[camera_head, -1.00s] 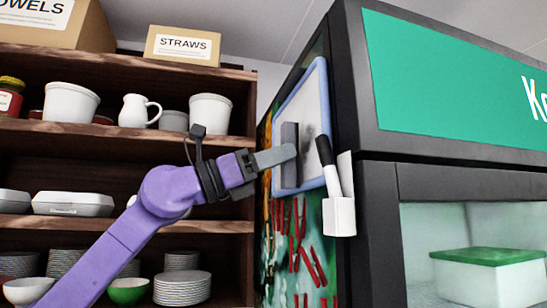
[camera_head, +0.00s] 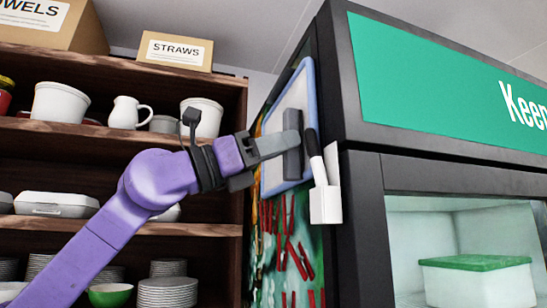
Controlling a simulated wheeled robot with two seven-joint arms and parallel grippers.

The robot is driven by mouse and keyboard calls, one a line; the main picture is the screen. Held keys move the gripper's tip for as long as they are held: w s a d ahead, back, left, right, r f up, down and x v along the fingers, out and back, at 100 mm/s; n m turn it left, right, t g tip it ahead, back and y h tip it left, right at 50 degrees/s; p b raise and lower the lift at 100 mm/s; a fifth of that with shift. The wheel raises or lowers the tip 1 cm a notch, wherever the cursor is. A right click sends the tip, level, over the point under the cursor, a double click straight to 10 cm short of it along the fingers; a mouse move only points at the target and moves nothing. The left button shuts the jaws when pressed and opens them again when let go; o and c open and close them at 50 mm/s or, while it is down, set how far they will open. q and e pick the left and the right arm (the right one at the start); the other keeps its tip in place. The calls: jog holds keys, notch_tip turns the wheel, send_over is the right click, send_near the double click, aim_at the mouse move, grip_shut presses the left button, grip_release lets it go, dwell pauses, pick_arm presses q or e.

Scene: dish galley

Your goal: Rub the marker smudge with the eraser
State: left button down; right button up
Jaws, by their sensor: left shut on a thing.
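My left gripper (camera_head: 288,144) comes in from the left and is shut on the grey eraser (camera_head: 292,166). The eraser stands upright against the small blue-framed whiteboard (camera_head: 272,168) on the side of the dark fridge; whether it touches the surface is hard to tell. The marker smudge does not show now; the eraser and gripper cover the area where it was. My right gripper is not in view.
A black-and-white marker (camera_head: 315,158) stands in a white holder (camera_head: 326,205) just right of the eraser. Red clips (camera_head: 289,225) hang below the board. A shelf (camera_head: 125,135) with dishes is at left. The fridge (camera_head: 362,200) fills the right.

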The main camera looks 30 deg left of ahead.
pick_arm(q)
jog(key=shift+w+a+r+p, duration=0.9)
jog(key=shift+w+a+p, duration=1.1)
jog(key=shift+p, duration=0.7)
jog(key=s+d+b, duration=0.4)
jog(key=d, duration=0.1)
jog(key=shift+s+d, duration=0.2)
jog(key=shift+s, duration=0.15)
jog(key=shift+s+d+r, duration=0.1)
jog(key=shift+s+d, duration=0.1)
